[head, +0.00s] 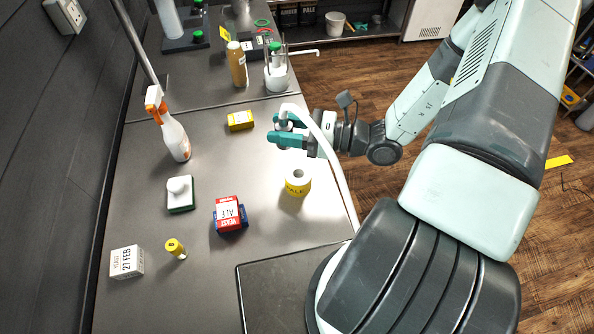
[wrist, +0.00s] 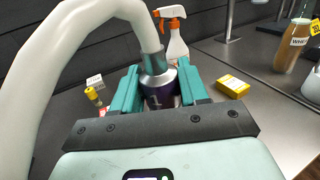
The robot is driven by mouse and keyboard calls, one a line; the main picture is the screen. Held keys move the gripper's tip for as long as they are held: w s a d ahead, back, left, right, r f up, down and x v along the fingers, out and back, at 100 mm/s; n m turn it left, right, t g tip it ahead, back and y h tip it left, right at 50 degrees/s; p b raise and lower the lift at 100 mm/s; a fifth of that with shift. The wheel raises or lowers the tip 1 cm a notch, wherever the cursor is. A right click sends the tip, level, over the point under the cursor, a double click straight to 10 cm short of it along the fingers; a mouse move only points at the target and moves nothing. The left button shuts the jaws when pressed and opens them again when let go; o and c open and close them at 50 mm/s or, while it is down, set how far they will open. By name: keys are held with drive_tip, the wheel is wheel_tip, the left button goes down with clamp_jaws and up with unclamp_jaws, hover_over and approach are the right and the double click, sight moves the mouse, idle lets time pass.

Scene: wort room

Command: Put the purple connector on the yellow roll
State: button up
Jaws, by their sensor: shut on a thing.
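My gripper (head: 285,131) has teal fingers and is shut on the purple connector (wrist: 162,98), held above the table behind the yellow roll. The connector is dark purple with a metal collar, and a white hose (head: 327,125) arches from its top. In the head view the fingers hide most of the connector. The yellow roll (head: 297,188) stands upright near the table's right edge, apart from the connector. The roll is not visible in the wrist view.
A yellow box (head: 240,121) lies left of my gripper. A red-and-white yeast packet on a blue thing (head: 229,214) is left of the roll. The table's middle is clear.

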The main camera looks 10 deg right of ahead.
sight(286, 128)
drive_tip(key=shift+s+d+r+m+t+h, duration=0.15)
drive_tip(key=shift+s+d+r+m+t, duration=0.15)
drive_tip(key=shift+s+d, duration=0.3)
drive_tip(key=shift+s+d+r+m+t+h, duration=0.2)
drive_tip(key=shift+s+d+r+t, duration=0.2)
drive_tip(key=shift+s+d, duration=0.15)
drive_tip(key=f, duration=0.5)
drive_tip(key=shift+s+d, duration=0.15)
drive_tip(key=shift+s, duration=0.1)
drive_tip(key=shift+f, duration=2.4)
drive_tip(key=o, duration=1.1)
drive_tip(key=shift+f, duration=0.1)
drive_tip(key=shift+o, duration=0.2)
drive_tip(key=v, duration=1.2)
